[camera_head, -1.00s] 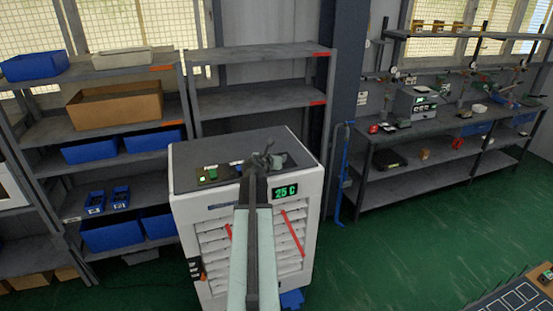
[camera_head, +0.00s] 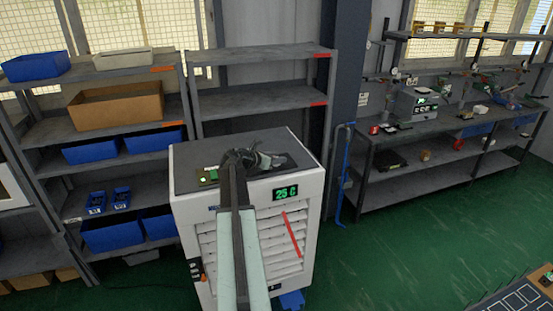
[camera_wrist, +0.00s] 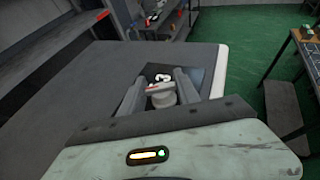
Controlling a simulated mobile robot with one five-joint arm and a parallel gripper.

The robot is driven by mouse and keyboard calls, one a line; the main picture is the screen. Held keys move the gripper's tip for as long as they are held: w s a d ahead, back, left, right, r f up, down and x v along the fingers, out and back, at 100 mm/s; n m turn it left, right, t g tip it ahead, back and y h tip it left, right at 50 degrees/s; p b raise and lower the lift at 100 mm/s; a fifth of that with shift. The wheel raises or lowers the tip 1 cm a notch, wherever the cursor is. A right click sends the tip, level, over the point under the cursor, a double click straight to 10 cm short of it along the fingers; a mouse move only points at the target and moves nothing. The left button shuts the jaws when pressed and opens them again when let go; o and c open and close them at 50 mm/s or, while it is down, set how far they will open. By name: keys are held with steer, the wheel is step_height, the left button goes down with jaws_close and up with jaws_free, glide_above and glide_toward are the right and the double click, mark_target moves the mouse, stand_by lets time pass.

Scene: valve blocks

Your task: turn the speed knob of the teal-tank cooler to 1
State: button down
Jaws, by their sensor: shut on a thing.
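The cooler (camera_head: 310,190) is a white cabinet with a grey top, louvred front and a green display reading 25 C. I see no teal tank on it in these views. My gripper (camera_head: 268,159) is over the right part of its top, with the fingers pointing to the right. In the wrist view, my gripper (camera_wrist: 160,88) has one finger on each side of a pale round knob (camera_wrist: 163,100), closed on it. A reddish bar lies across the knob's top. White marks show just behind it on a dark panel, too small to read. The knob's setting cannot be told.
A small green item (camera_head: 208,176) lies on the cooler's top left. Shelves with blue bins (camera_head: 90,150) stand at left, and an empty shelf rack (camera_head: 265,103) behind. A workbench (camera_head: 440,121) with tools is at right. Green floor (camera_head: 400,250) is clear between.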

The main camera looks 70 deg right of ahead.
steer(key=m+g+y, duration=0.2)
steer(key=m, duration=0.1)
steer(key=m+g+y, duration=0.2)
steer(key=m+g, duration=0.1)
steer(key=shift+w+d+y, duration=0.15)
steer(key=shift+y, duration=0.25)
steer(key=shift+a+m+g+y, duration=0.2)
steer(key=shift+m+g+y, duration=1)
steer(key=shift+m+y, duration=0.7)
steer(key=c, duration=0.9)
jaws_free()
